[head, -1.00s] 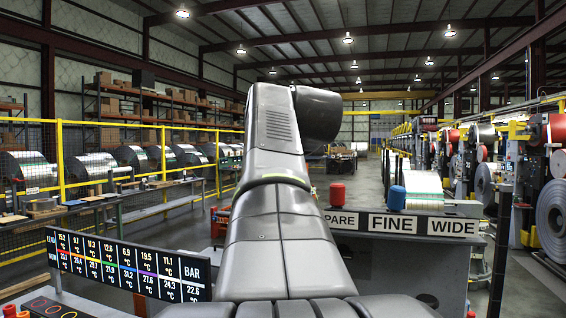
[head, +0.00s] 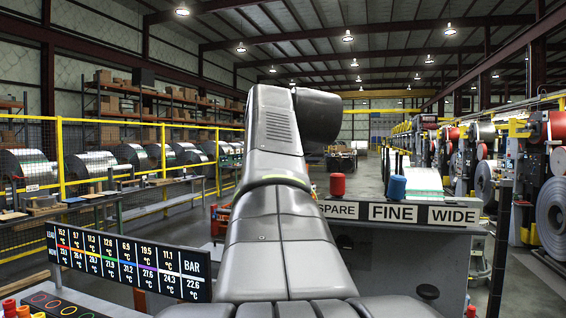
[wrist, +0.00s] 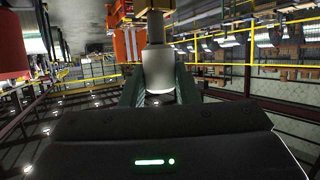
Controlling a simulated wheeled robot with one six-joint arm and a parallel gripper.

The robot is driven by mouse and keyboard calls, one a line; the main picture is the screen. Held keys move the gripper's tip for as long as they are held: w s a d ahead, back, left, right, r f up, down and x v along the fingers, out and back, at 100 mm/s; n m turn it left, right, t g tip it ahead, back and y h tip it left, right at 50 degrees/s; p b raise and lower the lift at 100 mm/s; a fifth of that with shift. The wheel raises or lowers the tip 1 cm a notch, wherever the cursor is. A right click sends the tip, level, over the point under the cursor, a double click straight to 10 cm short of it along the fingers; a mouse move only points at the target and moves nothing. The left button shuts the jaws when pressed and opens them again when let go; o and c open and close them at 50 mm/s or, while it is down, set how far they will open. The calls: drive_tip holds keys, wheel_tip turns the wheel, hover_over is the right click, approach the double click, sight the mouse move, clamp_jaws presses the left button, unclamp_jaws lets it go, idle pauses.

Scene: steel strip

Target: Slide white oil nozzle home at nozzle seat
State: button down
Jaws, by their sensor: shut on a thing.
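The white oil nozzle (wrist: 158,72) is a white cylinder with a brass-coloured stem rising from it in the wrist view. My gripper (wrist: 160,88) is shut on it, with a dark green finger on each side of the white body. The gripper and nozzle are hidden behind my own arm in the head view. I cannot make out the nozzle seat for certain in either view.
A cabinet carries a SPARE, FINE, WIDE sign (head: 393,212). A red cylinder (head: 337,185) and a blue cylinder (head: 397,188) stand above SPARE and FINE; none shows above WIDE. A temperature board (head: 128,262) stands at left. A yellow-railed fence (head: 60,160) lies beyond.

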drive_tip(key=shift+f+b, duration=0.85)
drive_tip(key=shift+f, duration=0.4)
drive_tip(key=c, duration=1)
unclamp_jaws()
drive_tip(key=shift+c, duration=0.2)
drive_tip(key=shift+s+r, duration=0.1)
drive_tip(key=b+v, duration=0.2)
drive_tip(key=v, duration=1.1)
drive_tip(key=shift+s+r, duration=0.15)
drive_tip(key=shift+s, duration=0.15)
